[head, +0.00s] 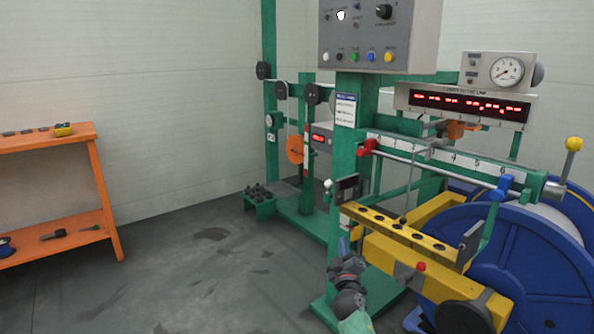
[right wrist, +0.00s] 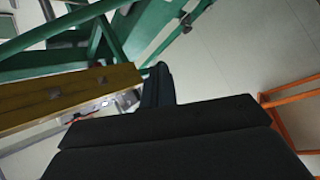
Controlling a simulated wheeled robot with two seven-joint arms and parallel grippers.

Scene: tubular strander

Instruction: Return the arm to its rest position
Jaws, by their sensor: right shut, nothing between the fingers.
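My right arm comes in at the bottom of the head view, right of centre. Its dark gripper (head: 344,246) points upward beside the left end of the yellow beam (head: 410,262) of the machine. The gripper is shut and holds nothing. In the right wrist view the shut fingers (right wrist: 158,84) stand beyond the dark gripper body, close to the beam's yellow-brown end (right wrist: 70,92). I cannot tell whether they touch it. My left gripper is not in view.
The green machine frame (head: 356,150) carries a control panel (head: 370,35), a red display (head: 468,105) and a gauge (head: 507,71). A large blue reel (head: 545,265) stands at right. An orange shelf (head: 100,190) stands at left. The grey floor (head: 190,265) between is open.

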